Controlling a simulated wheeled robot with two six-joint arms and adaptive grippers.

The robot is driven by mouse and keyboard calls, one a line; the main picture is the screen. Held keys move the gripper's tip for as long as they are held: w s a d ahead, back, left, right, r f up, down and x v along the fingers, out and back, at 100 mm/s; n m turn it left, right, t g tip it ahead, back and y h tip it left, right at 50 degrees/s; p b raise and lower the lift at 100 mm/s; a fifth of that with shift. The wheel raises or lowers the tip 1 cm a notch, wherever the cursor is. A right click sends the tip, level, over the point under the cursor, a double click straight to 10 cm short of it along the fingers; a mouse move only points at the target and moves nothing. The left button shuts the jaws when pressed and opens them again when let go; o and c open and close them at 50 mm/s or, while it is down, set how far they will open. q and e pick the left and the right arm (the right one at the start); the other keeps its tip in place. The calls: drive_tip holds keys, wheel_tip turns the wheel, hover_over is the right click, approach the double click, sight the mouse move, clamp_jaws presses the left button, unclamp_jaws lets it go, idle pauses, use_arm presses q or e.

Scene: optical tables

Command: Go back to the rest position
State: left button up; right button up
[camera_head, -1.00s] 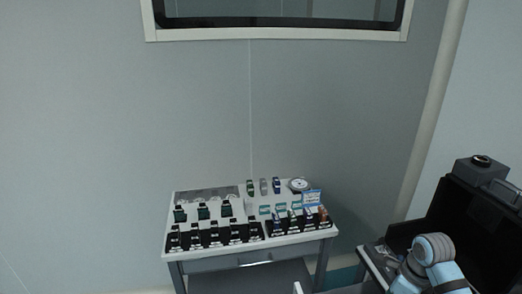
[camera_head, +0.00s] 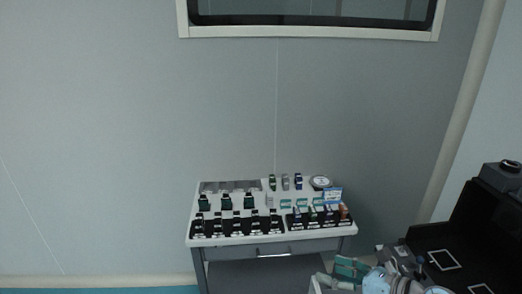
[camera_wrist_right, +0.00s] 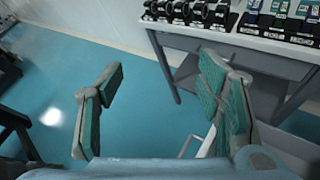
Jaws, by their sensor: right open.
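My right gripper (camera_head: 348,274) shows at the bottom right of the head view, in front of the small white-topped table. It also shows in the right wrist view (camera_wrist_right: 160,100), where its two green-padded fingers stand wide apart with nothing between them. Beneath it there is blue floor. My right gripper is apart from the table. My left gripper is not in the frames.
The white-topped table (camera_head: 346,231) carries rows of small black holders and parts, plus a round dish (camera_head: 320,182). A large black open case (camera_head: 470,240) stands at the right. Blue floor (camera_wrist_right: 60,75) is clear left of the table. A wall is behind.

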wheel_tip(320, 180, up, 11)
drive_tip(key=m+t, duration=0.9)
drive_tip(key=m, duration=0.2)
drive_tip(key=s+d+f+m+g+h, duration=0.1)
drive_tip(key=s+d+f+m+h, duration=0.2)
drive_tip(key=d+m+h, duration=0.65)
drive_tip(key=s+d+f+m+h, duration=0.2)
drive_tip(key=d+f+m+h, duration=0.3)
drive_tip(key=m, duration=0.7)
drive_tip(key=s+a+f+m+g+y, duration=0.2)
drive_tip(key=s+a+f+m+g, duration=0.2)
drive_tip(key=s+f+g, duration=0.5)
drive_tip(key=s+a+f+m+g+y, duration=0.2)
drive_tip(key=s+a+f+m+g, duration=0.3)
drive_tip(key=s+f, duration=0.7)
drive_tip(key=s+d+f+g+b, duration=0.1)
drive_tip(key=s+f+b, duration=0.25)
drive_tip(key=f, duration=1.05)
drive_tip(key=s+d+f+b, duration=0.2)
drive_tip(key=f+b, duration=0.2)
drive_tip(key=f, duration=0.9)
drive_tip(key=s+f+g+b, duration=0.1)
drive_tip(key=s+f+b, duration=0.2)
drive_tip(key=s+f, duration=0.8)
drive_tip(key=shift+s+f, duration=0.3)
drive_tip(key=shift+f, duration=0.35)
